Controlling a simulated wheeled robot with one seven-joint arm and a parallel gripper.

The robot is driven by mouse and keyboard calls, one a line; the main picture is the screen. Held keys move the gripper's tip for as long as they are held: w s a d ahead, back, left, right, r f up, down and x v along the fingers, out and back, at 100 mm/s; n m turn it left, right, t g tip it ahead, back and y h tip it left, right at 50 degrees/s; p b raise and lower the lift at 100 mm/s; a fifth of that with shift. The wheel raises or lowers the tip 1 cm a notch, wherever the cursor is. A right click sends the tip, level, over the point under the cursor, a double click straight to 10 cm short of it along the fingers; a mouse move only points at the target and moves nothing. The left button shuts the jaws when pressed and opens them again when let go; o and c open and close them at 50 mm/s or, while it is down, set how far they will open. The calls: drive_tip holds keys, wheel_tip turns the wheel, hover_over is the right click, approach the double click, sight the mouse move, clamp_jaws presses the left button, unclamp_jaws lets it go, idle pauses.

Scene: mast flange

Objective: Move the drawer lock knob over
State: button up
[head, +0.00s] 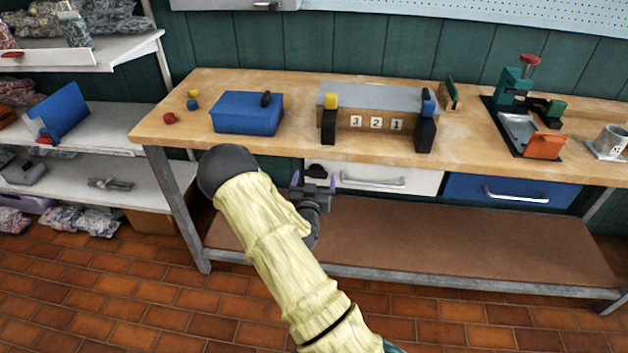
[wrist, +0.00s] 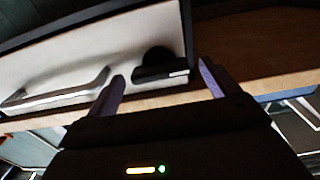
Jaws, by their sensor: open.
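The drawer lock knob (wrist: 157,62) is a black rounded knob on a dark strip, set on the white drawer front beside the metal handle (wrist: 62,92). In the head view the knob (head: 317,170) shows just above my gripper, at the left end of the white drawer (head: 400,172). My gripper (head: 315,184) is open in front of the drawer. In the wrist view its two purple fingers (wrist: 160,74) stand apart, one to each side of the knob. I see no clear contact, and the remaining distance to the knob is hard to judge. The drawer looks shut.
A blue drawer (head: 512,192) is to the right. The wooden workbench (head: 285,160) above carries a blue box (head: 248,115), a numbered block stand (head: 375,125) and a green-and-orange fixture (head: 520,115). A brown lower shelf (head: 450,245) lies below the drawers and is bare.

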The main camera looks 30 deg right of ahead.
drive_tip(key=shift+c, duration=0.2)
drive_tip(key=c, duration=0.9)
drive_tip(key=shift+c, duration=0.2)
drive_tip(key=shift+n, duration=0.3)
drive_tip(key=n, duration=0.8)
drive_tip(key=shift+n, duration=0.4)
drive_tip(key=n, duration=0.4)
drive_tip(key=shift+a+n, duration=0.1)
drive_tip(key=shift+n, duration=0.2)
drive_tip(key=n, duration=0.4)
drive_tip(key=shift+f+p, duration=0.1)
drive_tip(key=shift+p, duration=0.25)
